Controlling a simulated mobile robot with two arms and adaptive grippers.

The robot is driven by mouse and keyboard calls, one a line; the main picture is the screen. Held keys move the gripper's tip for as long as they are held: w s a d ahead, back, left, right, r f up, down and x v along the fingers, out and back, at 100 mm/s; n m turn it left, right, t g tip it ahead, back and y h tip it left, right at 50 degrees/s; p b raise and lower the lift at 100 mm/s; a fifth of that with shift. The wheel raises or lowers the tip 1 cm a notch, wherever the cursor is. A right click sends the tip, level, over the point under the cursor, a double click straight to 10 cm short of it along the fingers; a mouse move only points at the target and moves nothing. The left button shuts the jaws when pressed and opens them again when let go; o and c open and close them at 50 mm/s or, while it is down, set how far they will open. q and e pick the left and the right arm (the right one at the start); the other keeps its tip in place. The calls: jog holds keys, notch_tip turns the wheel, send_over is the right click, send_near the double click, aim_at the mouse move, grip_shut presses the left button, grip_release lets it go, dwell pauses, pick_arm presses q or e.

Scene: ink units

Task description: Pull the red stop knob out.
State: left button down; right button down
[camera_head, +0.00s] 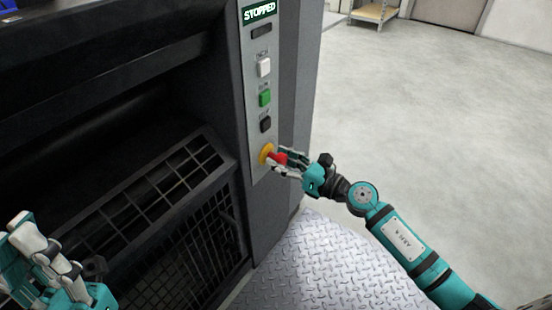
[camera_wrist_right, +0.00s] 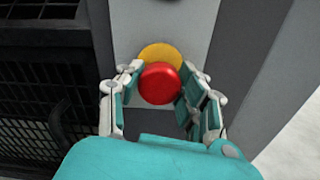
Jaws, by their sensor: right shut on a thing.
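The red stop knob (camera_head: 279,157) sits on a yellow base (camera_head: 265,154) at the bottom of the grey control panel (camera_head: 254,95). My right gripper (camera_head: 284,161) is at the knob, with its fingers on both sides of it. In the right wrist view the red knob (camera_wrist_right: 160,83) lies between the fingertips of the right gripper (camera_wrist_right: 158,88), in front of the yellow base (camera_wrist_right: 160,54). The right gripper is shut on the knob. My left gripper (camera_head: 40,250) is at the lower left, away from the panel; its fingers overlap, so its opening is unclear.
A dark machine with a grille guard (camera_head: 150,195) fills the left. Open floor (camera_head: 430,120) lies to the right.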

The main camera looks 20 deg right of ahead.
jog(key=c, duration=1.3)
grip_release()
jog(key=shift+s+f, duration=0.1)
jog(key=o, duration=0.5)
jog(key=shift+d, duration=0.15)
jog(key=shift+o, duration=0.2)
jog(key=v, duration=1.2)
